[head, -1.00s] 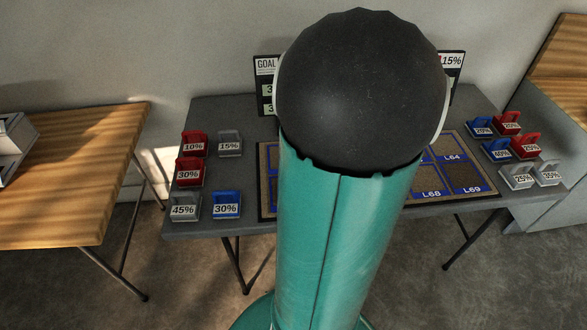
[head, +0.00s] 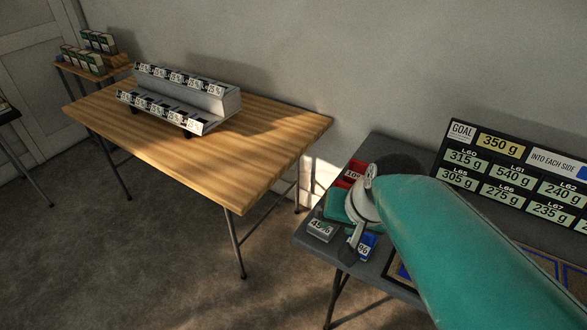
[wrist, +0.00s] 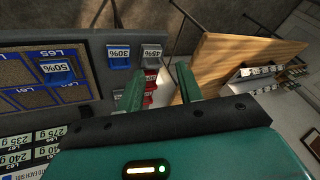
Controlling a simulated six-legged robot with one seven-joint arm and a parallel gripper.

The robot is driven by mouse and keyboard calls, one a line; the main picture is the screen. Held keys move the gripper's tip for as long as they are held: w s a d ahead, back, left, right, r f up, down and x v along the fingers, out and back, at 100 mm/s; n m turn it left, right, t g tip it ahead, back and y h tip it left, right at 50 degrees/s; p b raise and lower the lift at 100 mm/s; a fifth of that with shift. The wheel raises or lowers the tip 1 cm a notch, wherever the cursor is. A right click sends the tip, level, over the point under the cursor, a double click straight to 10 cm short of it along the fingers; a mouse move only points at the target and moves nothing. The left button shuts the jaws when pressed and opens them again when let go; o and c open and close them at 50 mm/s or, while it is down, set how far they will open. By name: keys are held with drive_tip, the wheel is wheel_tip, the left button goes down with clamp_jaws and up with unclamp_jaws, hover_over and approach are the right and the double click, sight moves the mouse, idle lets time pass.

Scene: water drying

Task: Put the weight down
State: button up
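In the wrist view the two green fingers of my gripper (wrist: 160,90) stand apart with no weight seen between them. Past them, red weights (wrist: 149,100) sit on the grey table (wrist: 92,75). A blue 30% weight (wrist: 118,56) and a grey 45% weight (wrist: 150,56) sit near its edge. A blue 50% weight (wrist: 57,71) lies on the L65 cell of the mat (wrist: 18,68). In the head view my arm hides part of the left group; the grey 45% weight (head: 320,230), the blue 30% weight (head: 366,243) and a red weight (head: 353,174) show around it.
A display board (head: 515,170) reads GOAL 350 g at the back of the grey table. A wooden table (head: 230,165) with a stepped white rack (head: 215,97) stands to the left, with a floor gap between. A small shelf (head: 92,70) is further back.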

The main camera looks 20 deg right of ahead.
drive_tip(key=s+a+r+n+h, duration=0.1)
drive_tip(key=s+a+r+n, duration=0.2)
drive_tip(key=a+n, duration=0.1)
drive_tip(key=shift+a+r+n, duration=0.2)
drive_tip(key=shift+a+n, duration=0.05)
drive_tip(key=shift+n, duration=0.35)
